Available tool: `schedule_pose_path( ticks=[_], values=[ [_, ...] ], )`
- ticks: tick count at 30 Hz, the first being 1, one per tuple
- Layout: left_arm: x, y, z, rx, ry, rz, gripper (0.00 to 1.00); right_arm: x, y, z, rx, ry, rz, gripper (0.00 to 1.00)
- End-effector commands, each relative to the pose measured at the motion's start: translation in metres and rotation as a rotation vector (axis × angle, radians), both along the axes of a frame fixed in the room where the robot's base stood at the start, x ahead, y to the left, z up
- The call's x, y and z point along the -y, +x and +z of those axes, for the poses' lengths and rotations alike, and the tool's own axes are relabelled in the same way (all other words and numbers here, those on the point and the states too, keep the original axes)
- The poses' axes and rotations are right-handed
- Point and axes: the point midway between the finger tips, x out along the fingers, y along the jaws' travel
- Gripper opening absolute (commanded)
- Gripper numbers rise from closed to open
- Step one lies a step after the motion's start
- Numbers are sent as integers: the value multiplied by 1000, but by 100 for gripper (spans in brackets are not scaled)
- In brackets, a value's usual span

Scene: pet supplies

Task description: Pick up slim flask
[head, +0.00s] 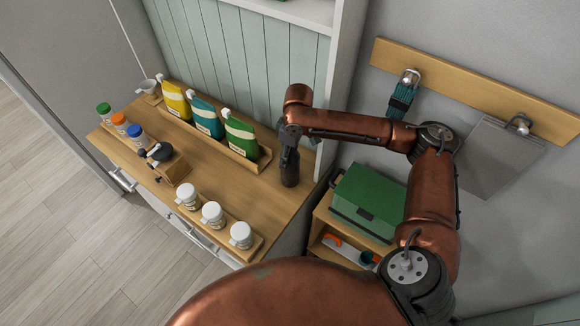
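A dark, narrow upright cylinder (290,175), which looks like the slim flask, stands at the right end of the wooden counter in the head view. My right gripper (289,156) points down at its upper part, with the dark fingers at or around it. Fingers and cylinder are both dark, so I cannot tell whether the fingers are closed on it. The upper part of the cylinder is partly hidden by the gripper. My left gripper is not in view.
A wooden tray (248,161) with yellow, teal and green pouches stands behind, left of the cylinder. White jars (212,213) line the front edge; jars with coloured lids (120,122) stand at left. A green box (368,203) sits on a lower shelf at right.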

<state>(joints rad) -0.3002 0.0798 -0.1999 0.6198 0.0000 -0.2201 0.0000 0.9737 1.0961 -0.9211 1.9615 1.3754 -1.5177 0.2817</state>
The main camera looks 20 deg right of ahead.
Motion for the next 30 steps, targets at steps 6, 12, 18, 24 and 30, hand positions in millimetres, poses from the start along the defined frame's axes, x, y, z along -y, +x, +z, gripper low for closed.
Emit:
schedule_pose_path(
  ticks=[6, 12, 18, 24, 30],
  values=[
    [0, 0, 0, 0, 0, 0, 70, 0, 0, 0, 0, 0, 0, 20],
    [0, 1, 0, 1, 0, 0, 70, 0, 0, 0, 1, -1, 0, 6],
    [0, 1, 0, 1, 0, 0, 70, 0, 1, 1, 3, 0, 0, 0],
    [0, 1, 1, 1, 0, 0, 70, 0, 1, 2, 2, 1, 0, 0],
    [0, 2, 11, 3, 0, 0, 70, 0, 0, 9, 1, 1, 0, 0]
  ],
)
